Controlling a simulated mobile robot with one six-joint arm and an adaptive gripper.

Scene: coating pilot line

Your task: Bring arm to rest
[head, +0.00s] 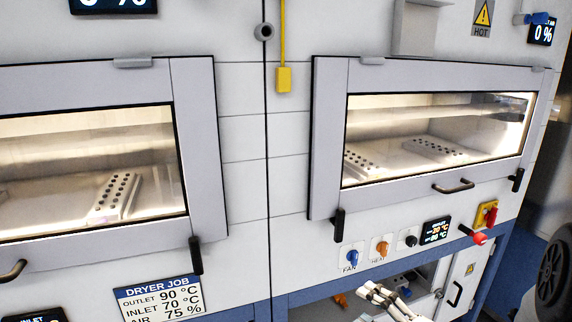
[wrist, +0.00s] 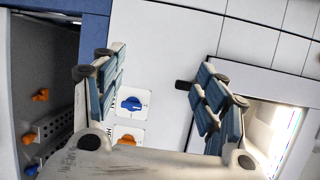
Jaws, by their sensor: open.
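My gripper (head: 384,296) shows at the bottom of the head view, in front of the lower part of the dryer front, below the knob row. In the wrist view my gripper (wrist: 156,64) has its two blue-padded fingers spread wide apart, with nothing between the pads. Behind the gap are the white panel, a blue knob (wrist: 131,104) and, partly hidden by my gripper, an orange knob (wrist: 127,140). In the head view the blue FAN knob (head: 352,256) and the orange HEAT knob (head: 381,248) are above my gripper, with a black knob (head: 411,241) beside them.
Two closed, lit dryer doors fill the front: left door (head: 205,150) and right door (head: 330,130), with handles sticking out. A red handle (head: 480,238) juts out near a red-and-yellow switch (head: 487,215). An open bay lies beneath the panel. A DRYER JOB sign (head: 158,300) is at lower left.

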